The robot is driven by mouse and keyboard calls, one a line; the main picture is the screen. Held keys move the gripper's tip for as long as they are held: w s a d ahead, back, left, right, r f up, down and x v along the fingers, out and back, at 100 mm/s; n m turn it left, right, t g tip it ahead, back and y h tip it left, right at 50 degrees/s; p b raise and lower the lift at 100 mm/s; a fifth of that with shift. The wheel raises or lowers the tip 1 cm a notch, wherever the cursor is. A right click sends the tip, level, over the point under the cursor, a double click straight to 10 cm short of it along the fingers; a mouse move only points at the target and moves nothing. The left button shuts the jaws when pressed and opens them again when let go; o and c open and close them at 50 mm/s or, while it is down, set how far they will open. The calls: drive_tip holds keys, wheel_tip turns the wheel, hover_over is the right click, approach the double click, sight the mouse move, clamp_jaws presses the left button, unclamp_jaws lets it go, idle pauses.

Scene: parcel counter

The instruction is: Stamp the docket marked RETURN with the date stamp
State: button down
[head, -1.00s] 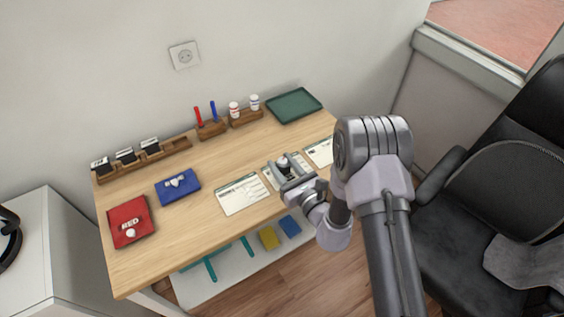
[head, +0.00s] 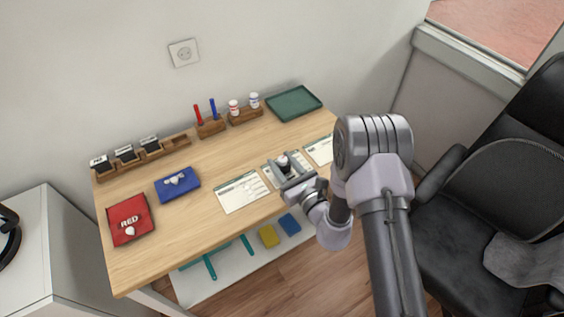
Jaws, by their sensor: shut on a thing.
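My gripper (head: 287,171) is shut on a stamp (head: 283,161) with a pale top and a dark body. It holds the stamp over the middle docket (head: 268,180), largely covering that docket. I cannot tell whether the stamp's face touches the paper. Another docket (head: 238,195) lies to the left, and a third docket (head: 320,150) lies to the right, partly behind my arm. The print on the dockets is too small to read, so I cannot tell which is marked RETURN.
A wooden rack (head: 165,149) holds several black stamps and has a free place at its right end. A red pad (head: 122,212) marked RED and a blue pad (head: 188,187) lie at left. Pens, small bottles and a green tray (head: 294,103) stand along the back.

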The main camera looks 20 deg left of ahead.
drive_tip(key=shift+f, duration=0.1)
idle(0.3)
wheel_tip(320, 180, up, 6)
drive_tip(key=p, duration=0.4)
drive_tip(key=shift+p, duration=0.35)
